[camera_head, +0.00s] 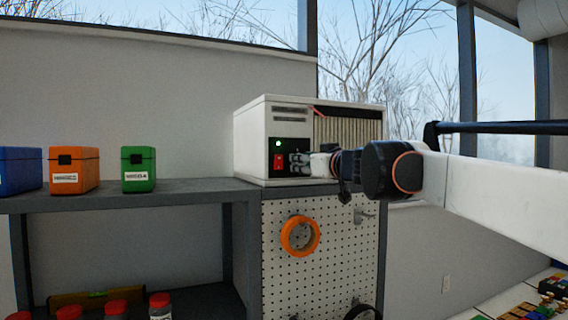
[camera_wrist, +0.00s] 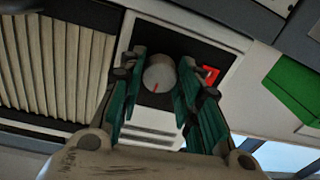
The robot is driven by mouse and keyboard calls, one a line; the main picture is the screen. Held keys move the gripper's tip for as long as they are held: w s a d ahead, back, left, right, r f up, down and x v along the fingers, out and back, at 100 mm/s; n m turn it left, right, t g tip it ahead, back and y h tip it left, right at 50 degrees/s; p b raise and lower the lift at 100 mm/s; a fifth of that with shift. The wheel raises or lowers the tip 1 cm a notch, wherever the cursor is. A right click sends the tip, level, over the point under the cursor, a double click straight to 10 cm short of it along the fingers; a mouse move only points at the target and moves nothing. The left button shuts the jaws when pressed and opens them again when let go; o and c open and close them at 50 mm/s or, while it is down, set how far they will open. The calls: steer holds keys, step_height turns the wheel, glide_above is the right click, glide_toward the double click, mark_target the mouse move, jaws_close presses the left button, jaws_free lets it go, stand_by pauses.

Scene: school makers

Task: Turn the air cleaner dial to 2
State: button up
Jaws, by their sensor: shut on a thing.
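The air cleaner (camera_head: 249,147) is a white box with a pleated filter front, standing on a grey shelf. Its black control panel carries a lit green light (camera_head: 278,143) and a red switch (camera_head: 278,161). My gripper (camera_head: 302,163) reaches the panel from the right and hides the dial in the head view. In the wrist view the round grey dial (camera_wrist: 159,74) with a red pointer line sits between the two fingers of my gripper (camera_wrist: 160,82), which are shut on it. The pointer runs roughly up and down in that view. No dial numbers can be read.
Green (camera_head: 138,168), orange (camera_head: 75,170) and blue (camera_head: 20,171) boxes stand on the shelf (camera_head: 190,192) to the left. Below the air cleaner, a pegboard (camera_head: 335,245) holds an orange tape roll (camera_head: 300,252). Red-lidded jars (camera_head: 160,305) stand lower left.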

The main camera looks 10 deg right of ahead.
steer(key=m, duration=1.1)
steer(key=shift+a+t, duration=0.15)
steer(key=shift+t, duration=0.15)
stand_by(0.4)
steer(key=o, duration=1)
steer(key=shift+o, duration=0.2)
steer(key=shift+s, duration=0.15)
steer(key=v, duration=0.7)
steer(key=shift+s, duration=0.15)
